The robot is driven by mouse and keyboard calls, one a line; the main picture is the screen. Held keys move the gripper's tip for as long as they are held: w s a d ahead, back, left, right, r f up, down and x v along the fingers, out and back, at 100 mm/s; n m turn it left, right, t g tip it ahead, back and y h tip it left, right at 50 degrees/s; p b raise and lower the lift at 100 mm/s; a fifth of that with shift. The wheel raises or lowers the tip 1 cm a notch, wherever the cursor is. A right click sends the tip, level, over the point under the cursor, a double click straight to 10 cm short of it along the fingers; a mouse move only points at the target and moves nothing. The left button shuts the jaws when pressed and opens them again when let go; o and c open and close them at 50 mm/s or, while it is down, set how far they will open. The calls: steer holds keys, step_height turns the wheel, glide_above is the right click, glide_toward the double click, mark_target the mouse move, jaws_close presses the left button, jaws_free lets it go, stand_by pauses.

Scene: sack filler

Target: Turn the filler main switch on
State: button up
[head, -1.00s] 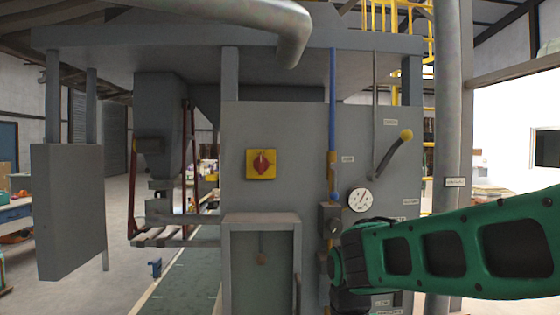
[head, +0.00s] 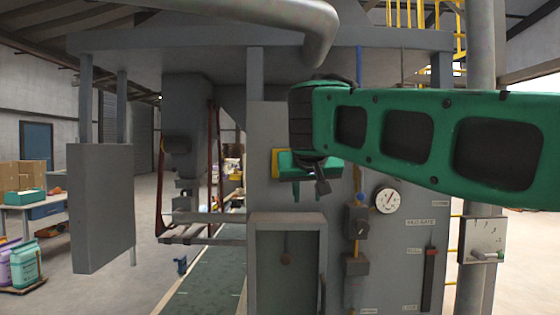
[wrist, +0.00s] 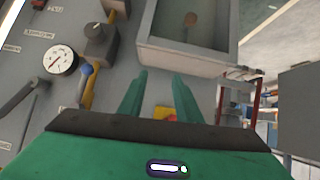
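The main switch is a red rotary knob on a yellow plate (head: 276,163), on the grey front panel of the filler. In the head view my gripper covers most of it, and only the plate's left edge shows. In the wrist view a bit of the yellow plate with red on it (wrist: 165,113) shows between the fingers, near their base. The knob's position cannot be told now. My gripper (head: 308,195) is in front of the panel with its fingers pointing down. It also shows in the wrist view (wrist: 160,76), open and empty; contact with the panel cannot be told.
Below is a framed recess (head: 287,222). A grey box (head: 101,208) hangs at left.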

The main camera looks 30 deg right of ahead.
steer(key=w+a+r+t+h, duration=0.1)
steer(key=w+a+r+t, duration=0.1)
steer(key=r, duration=0.4)
steer(key=w+a+r+t, duration=0.1)
steer(key=a+r, duration=0.1)
steer(key=r, duration=0.5)
steer(key=x, duration=1.1)
steer(key=shift+s+f, duration=0.1)
jaws_close()
steer(key=shift+a, duration=0.1)
